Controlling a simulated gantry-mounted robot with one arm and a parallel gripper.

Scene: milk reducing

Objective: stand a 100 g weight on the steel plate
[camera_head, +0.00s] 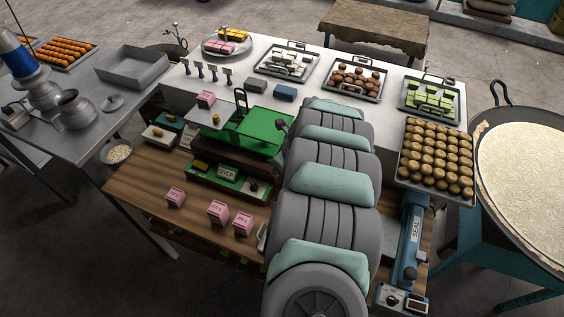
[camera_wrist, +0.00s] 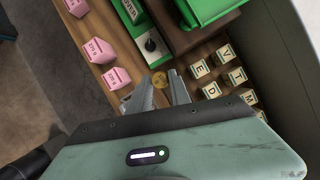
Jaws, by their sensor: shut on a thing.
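My gripper (camera_wrist: 162,90) is shut on a small round brass weight (camera_wrist: 160,78), which shows between the fingertips over the wooden table in the wrist view. The marking on the weight is too small to read. In the head view my own arm hides the gripper and this weight. The steel plate (camera_head: 203,118) belongs to the green scale (camera_head: 258,130), at its left side, and a pink box (camera_head: 206,98) stands at its back. The plate is outside the wrist view.
Several pink boxes (camera_head: 217,211) stand at the table's front. A green unit marked OVER (camera_head: 226,175) lies before the scale. Lettered blocks (camera_wrist: 212,90) stand right of the fingers. A sealer (camera_head: 411,240) and a tray of brown balls (camera_head: 404,172) are right of my arm.

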